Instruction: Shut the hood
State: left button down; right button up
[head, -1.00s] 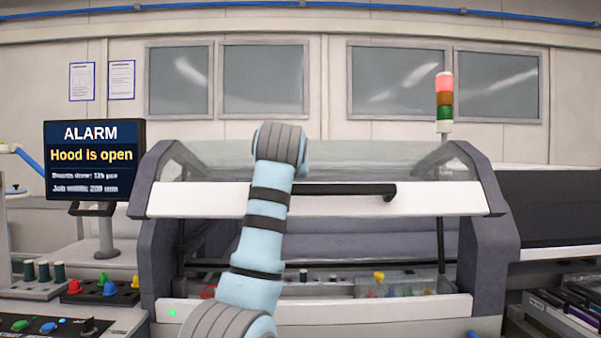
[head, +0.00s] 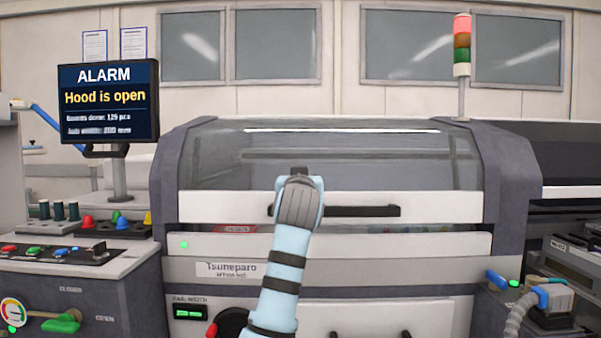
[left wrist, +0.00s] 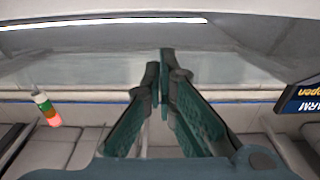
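The hood (head: 350,160) of the machine has a clear panel, a white front bar and a dark handle (head: 365,211). It is tilted down low, its bar just above the white front panel (head: 400,243), with a narrow gap between them where something red shows. My blue arm rises in front of the bar and covers the handle's left part. My left gripper (left wrist: 160,62) shows in the left wrist view with its fingertips together and nothing seen between them. In the head view the wrist mostly hides it; I cannot tell whether it touches the hood. My right gripper is not in view.
The screen (head: 108,102) reads "ALARM, Hood is open". The signal tower (head: 462,45) has its red light lit. A button console (head: 60,250) stands at the left, a blue and grey hose fitting (head: 540,297) at the lower right.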

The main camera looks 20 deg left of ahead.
pick_arm(q)
jog(key=shift+w+f, duration=0.1)
jog(key=shift+f, duration=0.3)
